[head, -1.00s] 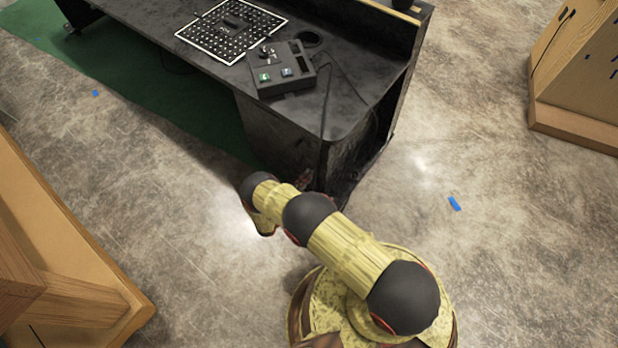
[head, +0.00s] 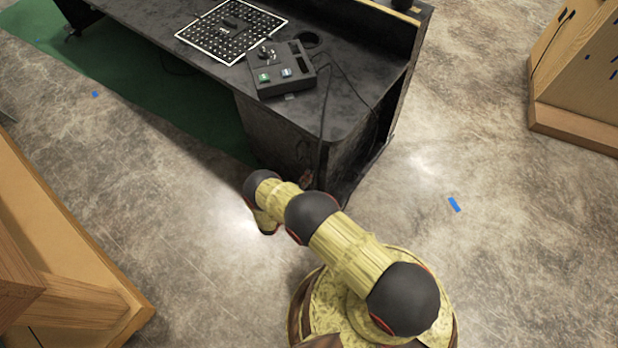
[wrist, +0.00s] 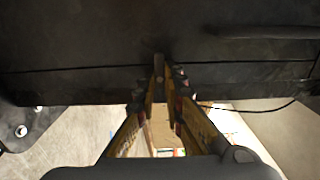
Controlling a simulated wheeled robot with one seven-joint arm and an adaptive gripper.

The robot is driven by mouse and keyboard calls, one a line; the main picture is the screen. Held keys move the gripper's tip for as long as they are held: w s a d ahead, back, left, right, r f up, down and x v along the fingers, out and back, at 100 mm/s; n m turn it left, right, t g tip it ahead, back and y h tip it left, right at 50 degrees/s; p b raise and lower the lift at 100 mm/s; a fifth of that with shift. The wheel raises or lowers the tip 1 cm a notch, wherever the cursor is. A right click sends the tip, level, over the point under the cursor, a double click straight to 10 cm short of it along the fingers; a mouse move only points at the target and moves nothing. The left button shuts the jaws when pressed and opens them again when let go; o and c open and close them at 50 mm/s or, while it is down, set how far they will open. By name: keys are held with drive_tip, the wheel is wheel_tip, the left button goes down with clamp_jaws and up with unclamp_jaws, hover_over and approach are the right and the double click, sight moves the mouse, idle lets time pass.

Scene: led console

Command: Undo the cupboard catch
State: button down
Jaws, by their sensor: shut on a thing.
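The black cupboard under the desk (head: 285,140) stands in the middle of the head view. In the wrist view its dark face (wrist: 80,45) fills the upper part, with a thin seam running across. A small dark upright piece, which looks like the catch (wrist: 159,65), sits at that seam. My gripper (wrist: 164,82) is shut on the catch, its two yellow fingers closing in from below. A dark bar handle (wrist: 265,32) is at the upper right of the wrist view, apart from the fingers. In the head view my arm hides most of the gripper.
A console box (head: 280,72) with green and blue buttons stands on the desktop (head: 345,80), beside a perforated panel (head: 215,38). Cables hang over the desk's right end. Wooden furniture stands at the left (head: 70,240) and right (head: 575,125). Open floor lies right of my base.

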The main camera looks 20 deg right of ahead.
drive_tip(key=shift+m, duration=0.4)
drive_tip(key=m, duration=1.7)
idle(0.3)
idle(0.4)
drive_tip(key=c, duration=1.9)
unclamp_jaws()
drive_tip(key=shift+a, duration=0.1)
